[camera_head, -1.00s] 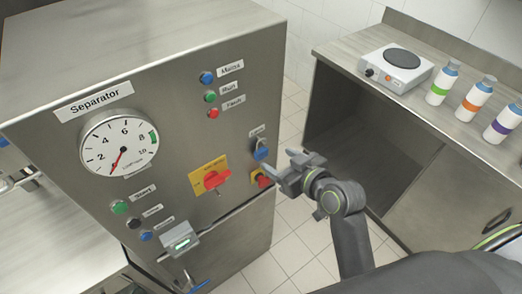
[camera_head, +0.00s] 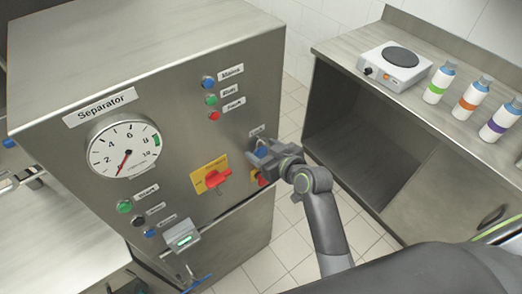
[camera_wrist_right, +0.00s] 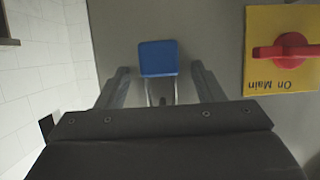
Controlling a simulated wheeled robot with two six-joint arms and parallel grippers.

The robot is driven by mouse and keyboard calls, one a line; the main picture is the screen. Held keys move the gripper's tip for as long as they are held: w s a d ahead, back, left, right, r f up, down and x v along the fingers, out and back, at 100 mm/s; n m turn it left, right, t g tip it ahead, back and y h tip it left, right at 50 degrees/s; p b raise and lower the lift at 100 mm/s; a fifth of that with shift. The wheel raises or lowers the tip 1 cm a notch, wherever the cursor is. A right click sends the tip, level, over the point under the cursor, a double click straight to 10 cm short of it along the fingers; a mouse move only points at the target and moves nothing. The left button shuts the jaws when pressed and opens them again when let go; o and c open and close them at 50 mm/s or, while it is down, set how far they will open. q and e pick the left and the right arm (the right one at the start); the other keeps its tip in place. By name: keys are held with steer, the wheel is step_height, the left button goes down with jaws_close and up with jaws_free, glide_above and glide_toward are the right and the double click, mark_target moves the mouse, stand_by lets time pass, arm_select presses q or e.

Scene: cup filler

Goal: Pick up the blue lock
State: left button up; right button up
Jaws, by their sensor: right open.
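The blue lock (camera_head: 262,151) hangs on the front panel of the separator near its right edge, under a small label. In the right wrist view the blue lock (camera_wrist_right: 158,58) shows a blue body and a metal shackle, with the body just ahead of and between the two fingers. My right gripper (camera_head: 256,160) is open at the lock and partly covers it in the head view. In the right wrist view its fingers (camera_wrist_right: 160,84) stand apart on either side of the shackle. Whether a finger touches the lock I cannot tell. My left gripper is not in view.
A red switch on a yellow plate (camera_head: 222,162) is just left of the lock; it also shows in the wrist view (camera_wrist_right: 252,75). The separator (camera_head: 60,150) has a gauge and several buttons. A bench with a hotplate (camera_head: 394,66) and bottles (camera_head: 470,97) stands right.

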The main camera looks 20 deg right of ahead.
steer(key=c, duration=1.1)
steer(key=shift+r, duration=0.1)
steer(key=shift+r, duration=0.45)
steer(key=shift+s+r+b, duration=0.15)
steer(key=shift+r+b, duration=0.05)
steer(key=shift+b, duration=0.25)
steer(key=shift+s+d+b, duration=0.75)
steer(key=shift+s+d, duration=0.25)
steer(key=shift+s, duration=1.8)
steer(key=shift+s+d+b, duration=0.75)
steer(key=shift+s+d, duration=0.3)
steer(key=shift+s, duration=1.7)
steer(key=shift+s+d+b, duration=0.75)
steer(key=shift+s+d, duration=0.25)
steer(key=shift+s, duration=1.8)
